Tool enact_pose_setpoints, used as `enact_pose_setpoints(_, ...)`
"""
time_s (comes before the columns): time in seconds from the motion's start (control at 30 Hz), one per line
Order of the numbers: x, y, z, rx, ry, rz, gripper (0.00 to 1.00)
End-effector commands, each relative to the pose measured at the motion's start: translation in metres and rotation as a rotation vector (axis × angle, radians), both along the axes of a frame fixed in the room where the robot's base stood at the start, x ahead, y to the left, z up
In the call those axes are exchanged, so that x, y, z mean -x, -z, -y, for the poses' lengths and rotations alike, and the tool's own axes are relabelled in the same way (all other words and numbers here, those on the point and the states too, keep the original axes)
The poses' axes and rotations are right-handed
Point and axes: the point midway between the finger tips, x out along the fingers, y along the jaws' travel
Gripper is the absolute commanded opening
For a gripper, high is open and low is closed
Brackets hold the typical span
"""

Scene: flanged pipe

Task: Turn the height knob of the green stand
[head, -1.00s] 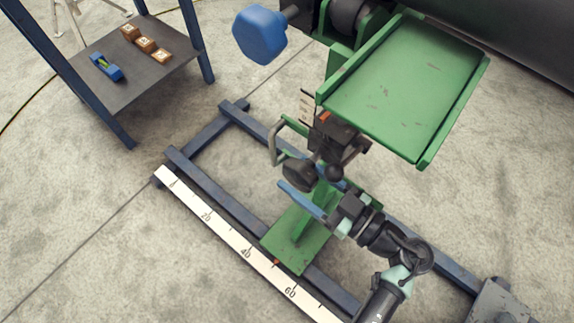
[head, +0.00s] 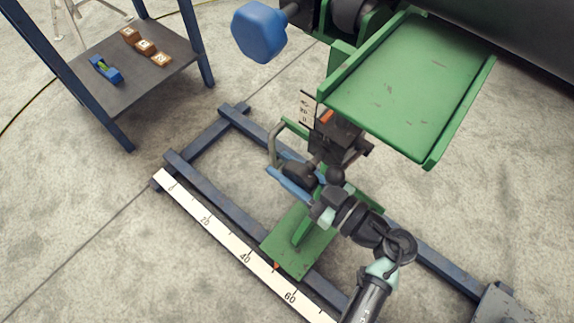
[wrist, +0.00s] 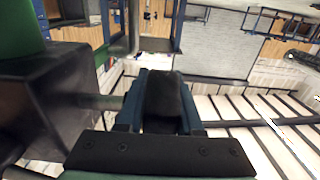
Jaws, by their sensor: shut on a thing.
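The green stand (head: 302,229) rises from its base plate on the dark blue rails and carries a wide green tray at its top. The black height knob (head: 300,172) sticks out from the dark block on the stand's column. My gripper (head: 287,172), with blue fingers, reaches up from the lower right and is shut on the knob. In the wrist view the dark knob (wrist: 163,97) fills the gap between the blue fingers (wrist: 160,118). The fingers and block hide part of the knob, so its turn angle cannot be read.
The green tray (head: 405,95) overhangs the upper right of my gripper. A green bracket with a grey handle (head: 272,145) is close on the left. A big blue knob (head: 259,33) is above. A white ruler (head: 232,238) lies along the front rail. A shelf (head: 112,80) stands left.

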Motion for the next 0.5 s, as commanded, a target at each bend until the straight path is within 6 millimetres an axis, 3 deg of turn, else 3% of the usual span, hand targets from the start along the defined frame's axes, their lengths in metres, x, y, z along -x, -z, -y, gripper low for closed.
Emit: enact_pose_setpoints(0.5,0.0002,-0.0047,0.0007,0.089,0.002,-0.067,0.00)
